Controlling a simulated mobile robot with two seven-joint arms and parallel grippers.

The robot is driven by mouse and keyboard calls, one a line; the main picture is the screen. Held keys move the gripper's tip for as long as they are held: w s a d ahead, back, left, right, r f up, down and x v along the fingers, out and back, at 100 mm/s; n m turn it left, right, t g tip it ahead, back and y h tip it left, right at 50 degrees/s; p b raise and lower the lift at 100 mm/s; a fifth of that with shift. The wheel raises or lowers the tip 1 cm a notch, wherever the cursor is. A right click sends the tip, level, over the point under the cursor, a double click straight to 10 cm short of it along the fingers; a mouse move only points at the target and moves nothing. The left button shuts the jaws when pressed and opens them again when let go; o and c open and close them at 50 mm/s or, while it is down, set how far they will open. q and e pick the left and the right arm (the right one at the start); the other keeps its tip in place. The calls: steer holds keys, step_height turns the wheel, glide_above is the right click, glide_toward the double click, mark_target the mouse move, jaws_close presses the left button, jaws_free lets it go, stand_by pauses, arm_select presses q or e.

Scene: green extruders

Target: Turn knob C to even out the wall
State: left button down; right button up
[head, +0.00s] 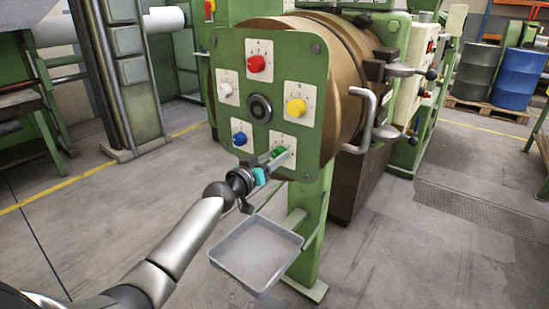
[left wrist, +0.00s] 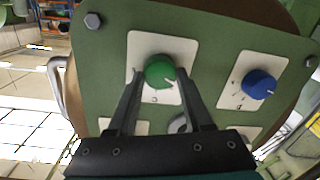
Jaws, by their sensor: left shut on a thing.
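A green panel (head: 313,72) on the front of a brass-coloured drum carries red (head: 256,63), yellow (head: 296,107), white (head: 226,90), blue (head: 240,139) and green (head: 279,151) knobs on white plates. My right gripper is out of view.
A bent metal handle (head: 364,122) sticks out right of the panel. A dark round fitting (head: 260,108) is at the panel's centre. Open floor lies to the right, with blue (head: 517,80) and grey drums beyond.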

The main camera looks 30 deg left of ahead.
arm_select(q)
steer(key=shift+n, duration=0.8)
steer(key=shift+c, duration=1.6)
jaws_free()
steer(key=shift+s+a, duration=0.1)
steer(key=shift+s, duration=0.3)
steer(key=s+p, duration=0.1)
steer(key=s, duration=1.3)
steer(key=shift+s+a+r+p, duration=0.2)
steer(key=shift+r+p, duration=0.15)
